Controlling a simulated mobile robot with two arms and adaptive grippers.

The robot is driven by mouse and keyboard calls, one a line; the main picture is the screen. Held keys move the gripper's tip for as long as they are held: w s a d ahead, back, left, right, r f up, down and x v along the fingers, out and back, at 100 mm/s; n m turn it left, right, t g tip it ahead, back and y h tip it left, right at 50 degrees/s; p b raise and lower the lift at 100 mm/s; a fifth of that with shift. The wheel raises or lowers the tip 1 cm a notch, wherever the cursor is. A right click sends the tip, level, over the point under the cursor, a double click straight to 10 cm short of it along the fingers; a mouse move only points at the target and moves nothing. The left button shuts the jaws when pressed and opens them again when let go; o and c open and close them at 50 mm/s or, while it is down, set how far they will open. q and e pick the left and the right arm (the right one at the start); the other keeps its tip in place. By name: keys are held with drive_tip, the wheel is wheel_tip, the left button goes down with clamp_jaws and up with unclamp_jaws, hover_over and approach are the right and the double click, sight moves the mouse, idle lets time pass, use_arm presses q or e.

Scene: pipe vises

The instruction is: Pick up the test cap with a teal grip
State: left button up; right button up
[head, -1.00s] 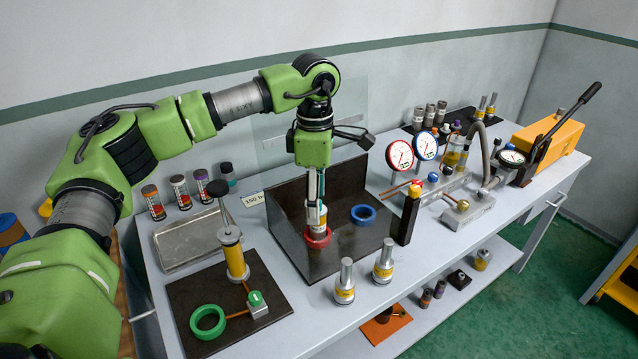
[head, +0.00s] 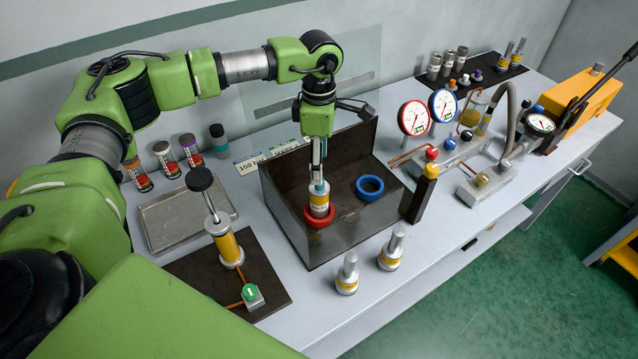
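A silver test cap with a yellow band (head: 319,199) stands in a red ring (head: 319,218) inside the open dark tray; a little teal shows at its top. My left gripper (head: 319,181) points straight down with its fingertips at the top of this cap. The fingers are close together and hide most of the grip, so I cannot tell whether they hold it. Two other silver caps with yellow bands, the near one (head: 347,274) and the far one (head: 391,250), stand upright on the bench in front of the tray. My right gripper is out of view.
The dark tray (head: 285,205) has high back and side walls and also holds a blue ring (head: 369,187). A dark post (head: 422,196) stands at its right. A yellow pump (head: 229,247) stands on a dark mat at left. Gauges (head: 414,118) stand behind at right.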

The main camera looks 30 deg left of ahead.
sight(318, 191)
use_arm(q)
drive_tip(key=shift+d+f, duration=0.1)
drive_tip(key=shift+f, duration=0.45)
drive_tip(key=f+p, duration=0.2)
drive_tip(key=f, duration=0.1)
drive_tip(key=f+p, duration=0.1)
drive_tip(key=shift+s+d+f, duration=0.15)
drive_tip(key=shift+s+f, duration=0.15)
drive_tip(key=shift+f, duration=0.25)
drive_tip(key=shift+w, duration=0.1)
drive_tip(key=c, duration=1.3)
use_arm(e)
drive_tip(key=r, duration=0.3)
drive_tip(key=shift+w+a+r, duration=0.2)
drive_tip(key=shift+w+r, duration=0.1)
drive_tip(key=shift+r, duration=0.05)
